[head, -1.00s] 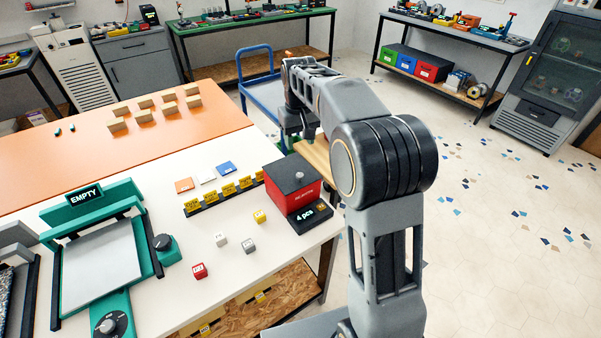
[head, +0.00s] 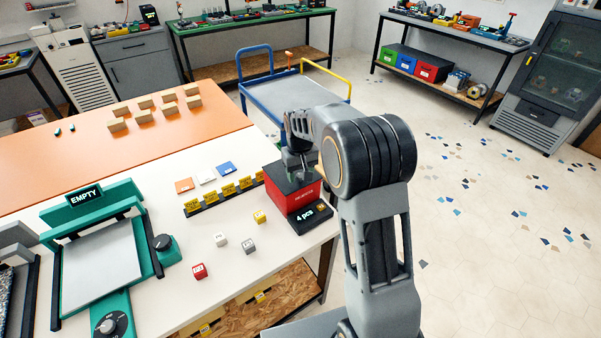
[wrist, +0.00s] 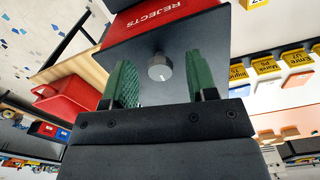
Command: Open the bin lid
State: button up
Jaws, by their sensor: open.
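The red bin (head: 292,195) with a dark lid (head: 281,181) stands at the right end of the white table. In the wrist view its red front (wrist: 170,17) reads REJECTS upside down, and a round grey knob (wrist: 160,68) stands on the grey lid (wrist: 180,50). My gripper (head: 298,172) is above the lid and hides its knob in the head view. In the wrist view my gripper (wrist: 158,80) is open, its two green finger pads on either side of the knob with gaps showing. The lid is shut.
A black "4 pcs" display (head: 308,214) sits in front of the bin. Small cubes, such as a yellow one (head: 259,216), and a row of yellow labels (head: 228,190) lie to the left. A blue cart (head: 268,98) stands behind the table.

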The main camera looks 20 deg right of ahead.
jog(key=shift+c, duration=0.5)
grip_shut()
